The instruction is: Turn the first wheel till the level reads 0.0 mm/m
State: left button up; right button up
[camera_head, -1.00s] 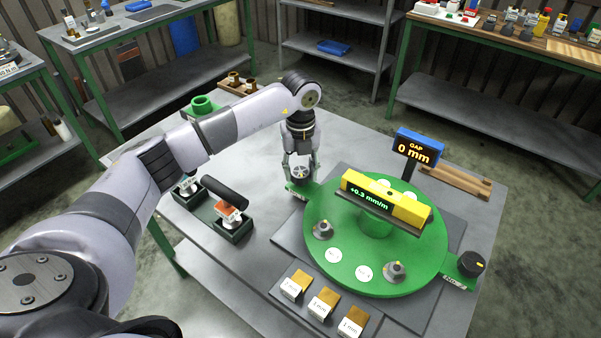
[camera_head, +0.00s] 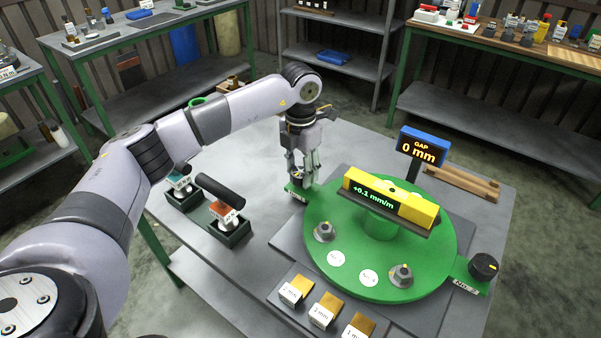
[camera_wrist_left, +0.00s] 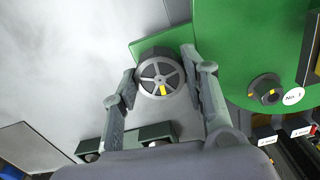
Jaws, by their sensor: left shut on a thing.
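The yellow level (camera_head: 412,207) lies on the green round plate (camera_head: 330,262), and its display reads +0.1 mm/m. The first wheel, a grey spoked handwheel with a yellow mark (camera_wrist_left: 151,80), sits on a green tab at the plate's left edge. My left gripper (camera_head: 301,180) points down over this wheel, and its fingers hide most of it in the head view. In the left wrist view the fingers (camera_wrist_left: 162,82) stand on both sides of the wheel and are shut on it. My right gripper is not in view.
A second, dark wheel (camera_head: 484,266) sits at the plate's right. The blue gap display (camera_head: 424,146) reads 0 mm. Labelled gauge blocks (camera_head: 322,310) lie in front of the plate. Two dark holders (camera_head: 231,234) with tools stand at the left. Bare table lies between.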

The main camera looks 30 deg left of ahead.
aim_at(300, 172)
pick_arm(q)
jog(key=m+b, duration=0.1)
jog(key=m, duration=0.4)
jog(key=shift+b, duration=0.3)
jog(key=shift+m, duration=0.3)
jog(key=shift+r, duration=0.1)
jog(key=o, duration=1.1)
jog(key=shift+o, duration=0.2)
notch_tip(300, 172, up, 12)
